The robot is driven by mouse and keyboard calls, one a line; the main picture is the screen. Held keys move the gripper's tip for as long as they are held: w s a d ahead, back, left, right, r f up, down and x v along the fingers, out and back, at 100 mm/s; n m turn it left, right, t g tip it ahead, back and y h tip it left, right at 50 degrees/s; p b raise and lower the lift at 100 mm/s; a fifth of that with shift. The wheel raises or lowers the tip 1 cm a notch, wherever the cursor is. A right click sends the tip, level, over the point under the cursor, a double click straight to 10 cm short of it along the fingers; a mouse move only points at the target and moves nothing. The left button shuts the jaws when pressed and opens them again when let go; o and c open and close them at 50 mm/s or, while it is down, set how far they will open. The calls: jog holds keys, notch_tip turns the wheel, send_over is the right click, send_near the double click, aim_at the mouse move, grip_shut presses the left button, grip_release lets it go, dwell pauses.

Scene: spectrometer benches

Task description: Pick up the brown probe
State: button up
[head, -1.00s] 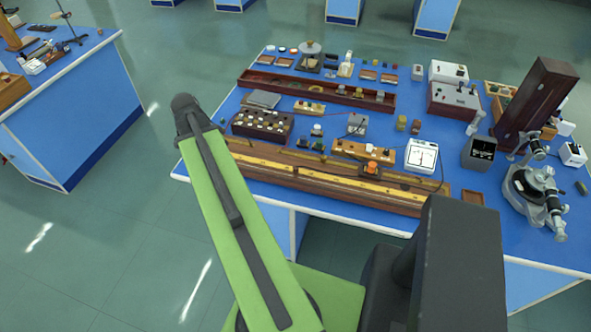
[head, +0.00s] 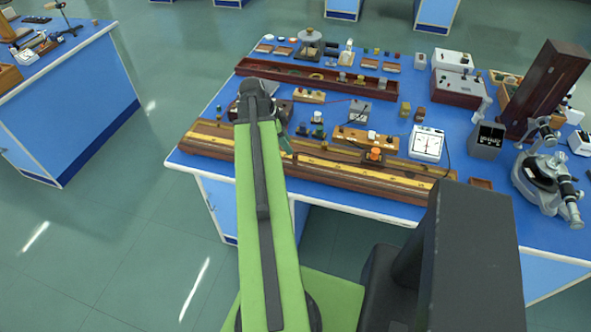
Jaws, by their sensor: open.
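I cannot surely pick out the brown probe. A small orange-topped piece (head: 375,154) stands at the back edge of the long wooden metre bridge (head: 400,184), but I cannot tell if it is the probe. The bridge lies along the front of the blue bench. My green arm reaches up over the bridge's left part and hides some of it. A small green part of my arm shows just right of the elbow. My gripper itself is not visible, so its place relative to the probe cannot be told.
A white meter (head: 427,143), a dark box (head: 486,141), a microscope (head: 548,180) and a tall dark wooden stand (head: 545,90) fill the right side. A long red-brown trough (head: 320,77) lies farther back among many small parts. The bench is crowded.

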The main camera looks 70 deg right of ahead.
aim_at(295, 154)
jog(key=b+x, duration=0.1)
jog(key=x, duration=0.2)
jog(key=b+x, duration=0.5)
jog(key=shift+w+d+f, duration=0.1)
jog(key=shift+d, duration=0.05)
jog(key=shift+c, duration=0.2)
grip_shut()
